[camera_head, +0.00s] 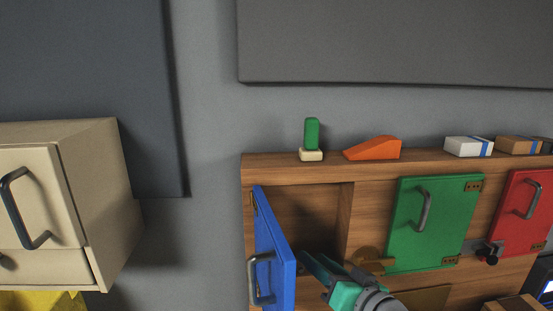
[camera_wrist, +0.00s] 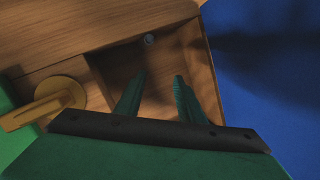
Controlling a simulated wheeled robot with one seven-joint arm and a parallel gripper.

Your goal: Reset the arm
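My gripper (camera_head: 318,271) is at the lower middle of the head view, in front of the wooden cabinet's open compartment. In the wrist view my gripper (camera_wrist: 160,85) has its two green fingers apart, with nothing between them. The blue door (camera_head: 275,254) stands swung open to the left of my gripper, with a grey handle on it. In the wrist view the blue door (camera_wrist: 265,80) fills the right side. The compartment (camera_head: 306,222) behind my fingers looks empty apart from a small round grey spot on its wood in the wrist view.
A shut green door (camera_head: 429,222) with a brass latch (camera_head: 373,262) is close on the right. A shut red door (camera_head: 525,212) is farther right. A cream drawer unit (camera_head: 102,185) is at left.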

